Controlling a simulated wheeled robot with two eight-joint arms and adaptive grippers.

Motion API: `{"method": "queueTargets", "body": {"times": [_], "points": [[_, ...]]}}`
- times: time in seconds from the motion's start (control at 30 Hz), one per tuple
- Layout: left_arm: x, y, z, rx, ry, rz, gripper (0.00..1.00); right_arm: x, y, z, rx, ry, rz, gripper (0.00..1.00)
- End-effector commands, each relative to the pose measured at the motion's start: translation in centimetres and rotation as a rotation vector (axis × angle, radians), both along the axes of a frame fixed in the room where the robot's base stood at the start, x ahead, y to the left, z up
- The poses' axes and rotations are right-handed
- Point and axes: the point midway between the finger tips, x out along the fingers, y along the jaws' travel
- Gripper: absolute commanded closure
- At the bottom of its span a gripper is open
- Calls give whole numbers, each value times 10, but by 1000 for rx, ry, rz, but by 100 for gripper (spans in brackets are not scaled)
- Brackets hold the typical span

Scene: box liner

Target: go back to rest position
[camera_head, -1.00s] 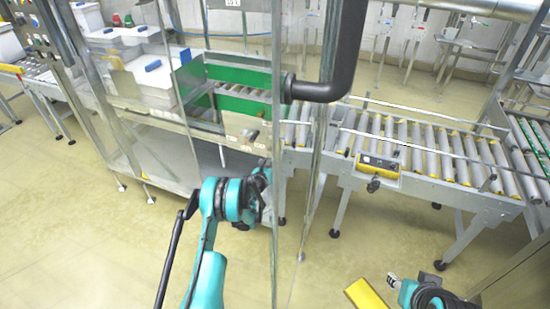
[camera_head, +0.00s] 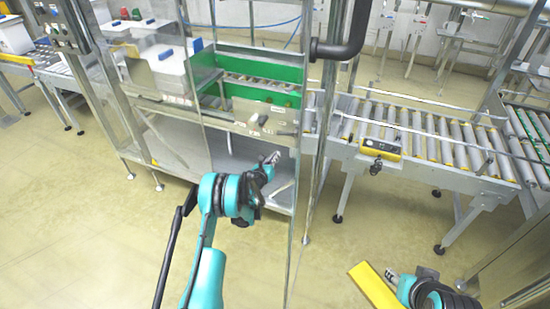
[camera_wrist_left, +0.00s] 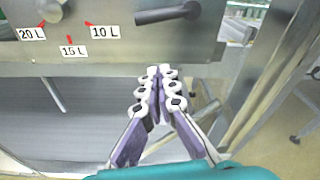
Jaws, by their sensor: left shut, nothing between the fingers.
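My left gripper (camera_head: 271,159) is at the end of the teal left arm, in front of the steel box liner machine (camera_head: 185,150). In the left wrist view its two fingers (camera_wrist_left: 160,72) meet at the tips, shut and empty. They sit just below the machine's panel (camera_wrist_left: 110,30) with the 20 L, 15 L and 10 L marks, with no contact that I can make out. My right gripper (camera_head: 391,276) is at the lower right by a yellow bar. It is too small to tell whether its fingers are open or shut.
A roller conveyor (camera_head: 430,140) runs to the right of the machine. White bins with blue parts (camera_head: 165,65) are at the upper left. The floor (camera_head: 90,230) in front is clear.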

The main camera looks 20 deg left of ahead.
Motion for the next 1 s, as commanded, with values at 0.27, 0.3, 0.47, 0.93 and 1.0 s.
{"method": "queueTargets", "body": {"times": [0.27, 0.3, 0.47, 0.93, 1.0], "points": [[0, 0, 2, -4, -1, 2, 100, 0, 0, 0, 0, 0, 0, 60], [1, 0, 7, -15, -5, 6, 100, 0, 0, 0, 0, 0, 0, 60], [4, 2, 67, -165, -50, 65, 100, 0, 0, 0, 0, 0, 0, 60], [-85, 22, 297, -1110, -188, 449, 100, 0, 0, 0, 0, 0, 0, 60], [-111, 22, 311, -1252, -187, 514, 100, 0, 0, 0, 0, 0, 0, 60]]}}
